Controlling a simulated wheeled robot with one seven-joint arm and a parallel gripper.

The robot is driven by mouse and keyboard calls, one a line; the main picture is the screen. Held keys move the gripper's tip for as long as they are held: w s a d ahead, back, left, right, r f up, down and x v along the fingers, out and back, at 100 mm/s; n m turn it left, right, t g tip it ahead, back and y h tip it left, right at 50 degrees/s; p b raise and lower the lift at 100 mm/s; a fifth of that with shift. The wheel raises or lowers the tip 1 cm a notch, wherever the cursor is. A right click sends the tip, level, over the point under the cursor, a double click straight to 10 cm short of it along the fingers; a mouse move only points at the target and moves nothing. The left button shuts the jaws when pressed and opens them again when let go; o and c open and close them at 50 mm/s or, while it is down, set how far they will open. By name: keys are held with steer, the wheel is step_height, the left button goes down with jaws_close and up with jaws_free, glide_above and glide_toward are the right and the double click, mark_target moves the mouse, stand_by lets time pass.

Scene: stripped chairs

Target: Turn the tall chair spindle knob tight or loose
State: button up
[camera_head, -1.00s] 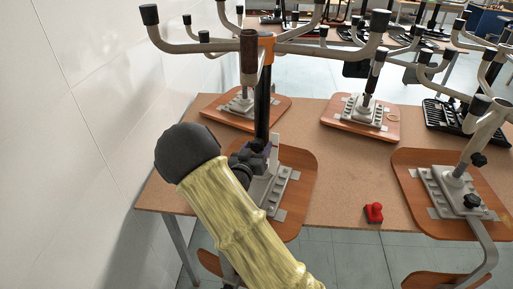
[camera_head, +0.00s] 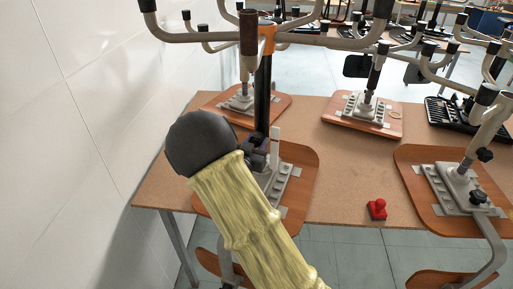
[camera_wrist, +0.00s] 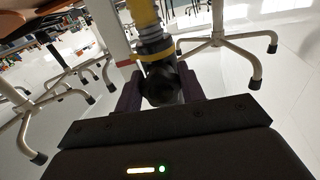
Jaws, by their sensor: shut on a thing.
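The tall chair's black spindle (camera_head: 263,92) stands upright from a grey base plate on a wooden seat (camera_head: 300,180), with an orange collar (camera_head: 267,38) near its top. My gripper (camera_head: 258,152) is at the lower part of this spindle, partly hidden behind my yellow-sleeved arm. In the wrist view my gripper's (camera_wrist: 160,92) two dark fingers are shut on a round black knob (camera_wrist: 162,84) beside the spindle. In that view a yellow ring (camera_wrist: 156,51) shows just beyond the knob. The knob is hidden in the head view.
The seats rest upside down on a brown table (camera_head: 340,180). A small red object (camera_head: 377,209) lies near its front edge. Another chair base (camera_head: 462,188) stands at the right, with black knobs. A white wall (camera_head: 80,120) is close on the left. Chair legs spread above the table.

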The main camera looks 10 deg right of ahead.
steer(key=o, duration=1)
steer(key=shift+a, duration=0.1)
steer(key=b+v, duration=0.1)
steer(key=v, duration=1.6)
steer(key=shift+s, duration=0.2)
